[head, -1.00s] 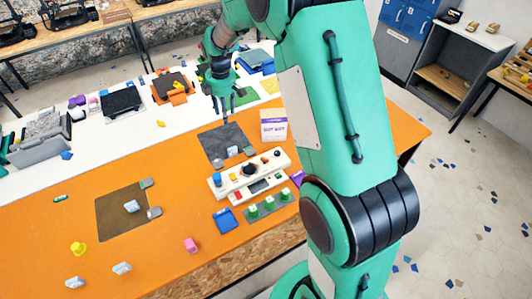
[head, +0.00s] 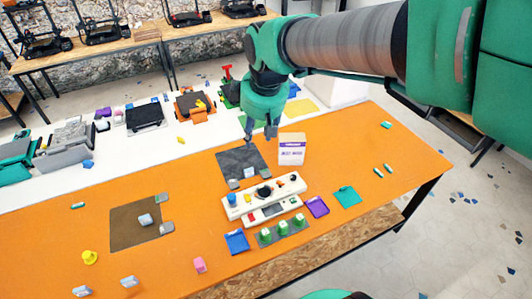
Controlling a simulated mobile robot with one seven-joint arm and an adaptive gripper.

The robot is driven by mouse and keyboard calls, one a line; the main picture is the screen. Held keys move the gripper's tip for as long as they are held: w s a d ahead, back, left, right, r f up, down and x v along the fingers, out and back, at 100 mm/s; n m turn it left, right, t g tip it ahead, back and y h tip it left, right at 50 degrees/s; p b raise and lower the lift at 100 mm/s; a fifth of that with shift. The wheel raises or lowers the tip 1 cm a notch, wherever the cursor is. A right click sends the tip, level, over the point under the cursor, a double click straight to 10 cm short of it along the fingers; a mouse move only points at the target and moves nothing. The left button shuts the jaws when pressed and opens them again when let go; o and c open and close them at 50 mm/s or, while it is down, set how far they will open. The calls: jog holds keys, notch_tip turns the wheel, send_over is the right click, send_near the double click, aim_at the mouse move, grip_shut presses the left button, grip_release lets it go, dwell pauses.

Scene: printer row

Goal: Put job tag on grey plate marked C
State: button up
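My gripper (head: 260,132) hangs over the table just behind the dark grey plate (head: 236,158) and left of the white box. Small grey blocks stand at the plate's front edge; any letters are too small to read. A brown-grey plate (head: 122,235) lies at the left, with a pale blue-grey piece (head: 146,219) on it that looks like a tag. Two similar pieces lie at the front left, one (head: 128,282) right of the other (head: 82,291). I cannot tell which piece is the job tag or which plate is C.
A white box with purple print (head: 291,149) stands close right of my gripper. A white control panel (head: 265,195) lies in front of the dark plate. Blue (head: 236,242), purple (head: 317,207) and teal (head: 347,197) flat pieces lie nearby. The orange table's right part is mostly clear.

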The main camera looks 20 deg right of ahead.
jog(key=s+a+r+m+t, duration=0.1)
jog(key=s+m, duration=0.4)
jog(key=s, duration=1.3)
jog(key=shift+s+a+m+t, duration=0.2)
jog(key=shift+a+m+t, duration=0.2)
notch_tip(320, 180, down, 6)
jog(key=b, duration=0.6)
